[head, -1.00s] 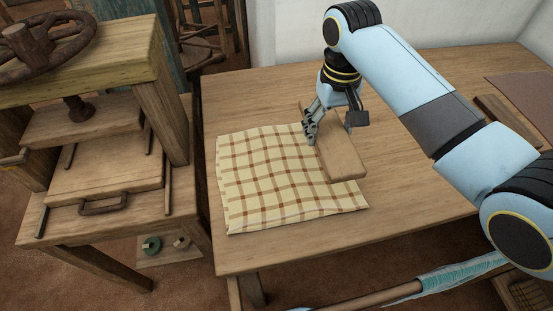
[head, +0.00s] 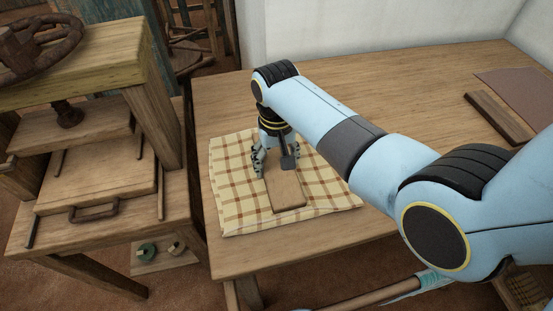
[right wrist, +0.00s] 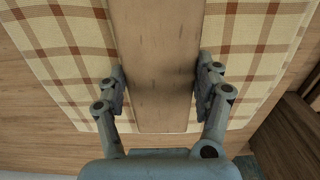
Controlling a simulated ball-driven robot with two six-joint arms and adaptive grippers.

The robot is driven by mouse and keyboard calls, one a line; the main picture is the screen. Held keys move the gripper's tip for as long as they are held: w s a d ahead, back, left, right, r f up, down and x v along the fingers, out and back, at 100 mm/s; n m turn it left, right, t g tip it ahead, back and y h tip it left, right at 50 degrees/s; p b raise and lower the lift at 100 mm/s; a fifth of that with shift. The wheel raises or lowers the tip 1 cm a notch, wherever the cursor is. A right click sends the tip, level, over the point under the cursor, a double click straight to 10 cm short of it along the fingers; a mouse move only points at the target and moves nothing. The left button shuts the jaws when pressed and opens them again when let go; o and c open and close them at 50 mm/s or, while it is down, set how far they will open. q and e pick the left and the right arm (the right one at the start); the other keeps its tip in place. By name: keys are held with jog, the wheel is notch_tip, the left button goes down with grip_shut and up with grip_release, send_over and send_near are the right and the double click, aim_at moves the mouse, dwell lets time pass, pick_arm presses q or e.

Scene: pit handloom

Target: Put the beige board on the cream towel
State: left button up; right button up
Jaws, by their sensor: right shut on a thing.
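The beige board (head: 287,190) is a flat wooden piece over the cream towel (head: 237,205), which has a brown check pattern and lies on the table. My right gripper (head: 273,165) is shut on the board, with one finger on each side of it. In the right wrist view the board (right wrist: 155,70) runs between the fingers (right wrist: 160,88), with the towel (right wrist: 60,50) showing on both sides. I cannot tell whether the board touches the towel or is just above it. My left gripper is not in view.
A wooden press (head: 95,180) with a handwheel stands left of the table. A dark brown board (head: 497,117) and a brown sheet (head: 515,92) lie at the right of the table (head: 370,80). The table's back middle is clear.

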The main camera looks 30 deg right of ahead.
jog(key=shift+s+f, duration=0.1)
jog(key=shift+f, duration=0.15)
jog(key=shift+s+f, duration=0.1)
jog(key=shift+f, duration=0.2)
jog(key=c, duration=0.3)
jog(key=shift+f+b, duration=0.15)
jog(key=shift+b, duration=0.15)
jog(key=o, duration=1.2)
jog(key=shift+s, duration=0.15)
jog(key=o, duration=0.4)
jog(key=shift+f, duration=0.1)
